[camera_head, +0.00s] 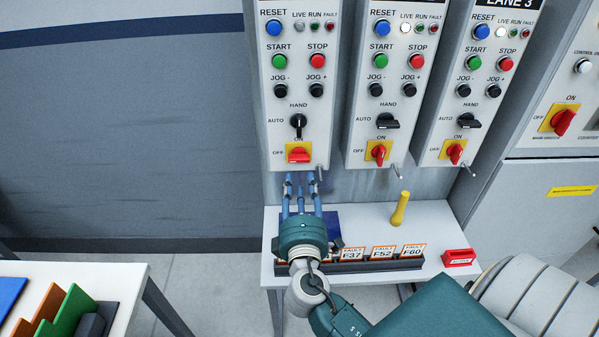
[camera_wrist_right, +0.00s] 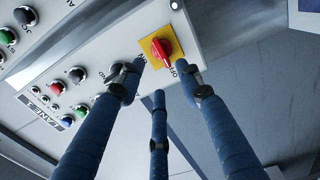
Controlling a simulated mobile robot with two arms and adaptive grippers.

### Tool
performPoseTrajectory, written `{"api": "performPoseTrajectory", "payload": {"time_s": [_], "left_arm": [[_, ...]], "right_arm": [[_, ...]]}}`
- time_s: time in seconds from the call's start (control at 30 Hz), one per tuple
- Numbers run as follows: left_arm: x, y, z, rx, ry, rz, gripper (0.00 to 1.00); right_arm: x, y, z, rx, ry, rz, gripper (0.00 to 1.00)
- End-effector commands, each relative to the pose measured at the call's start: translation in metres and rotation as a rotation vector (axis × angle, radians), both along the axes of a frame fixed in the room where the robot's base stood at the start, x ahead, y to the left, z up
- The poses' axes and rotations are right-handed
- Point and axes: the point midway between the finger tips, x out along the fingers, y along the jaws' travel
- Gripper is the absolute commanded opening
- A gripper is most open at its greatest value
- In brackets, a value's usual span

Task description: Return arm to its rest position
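My right gripper (camera_head: 301,186) is just below the leftmost control panel (camera_head: 292,75), its blue fingers pointing at the panel's lower edge. In the right wrist view its three fingers (camera_wrist_right: 158,82) are spread apart with nothing between them. The red rotary switch (camera_wrist_right: 162,50) on its yellow plate lies beyond the fingertips; I cannot tell the exact gap. In the head view this red switch (camera_head: 298,155) has its handle lying sideways. The black selector (camera_head: 298,124) above it is upright. My right arm reaches in from the bottom. My left gripper is not in view.
A white table (camera_head: 437,222) below the panels holds a yellow cylindrical object (camera_head: 400,208), a rack (camera_head: 378,264) of fault cards and a red block (camera_head: 458,257). Two similar panels (camera_head: 393,80) stand to the right. Another table (camera_head: 105,277) is at lower left. Metal pegs jut below the panels.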

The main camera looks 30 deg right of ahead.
Motion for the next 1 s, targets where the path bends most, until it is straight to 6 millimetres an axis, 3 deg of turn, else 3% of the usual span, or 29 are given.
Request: {"api": "performPoseTrajectory", "payload": {"time_s": [0.2, 0.8, 0.93, 1.0], "left_arm": [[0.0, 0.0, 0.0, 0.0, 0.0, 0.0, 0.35], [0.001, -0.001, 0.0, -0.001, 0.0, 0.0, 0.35], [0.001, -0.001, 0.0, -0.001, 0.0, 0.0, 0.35], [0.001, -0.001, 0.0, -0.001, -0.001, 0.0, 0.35]], "right_arm": [[-0.018, 0.011, 0.0, 0.0, 0.0, -0.001, 0.35], [-0.02, 0.01, -0.001, 0.009, 0.001, -0.004, 0.35], [-0.035, -0.003, -0.017, 0.143, 0.015, -0.054, 0.35], [-0.053, -0.013, -0.039, 0.294, 0.041, -0.111, 0.35]]}}
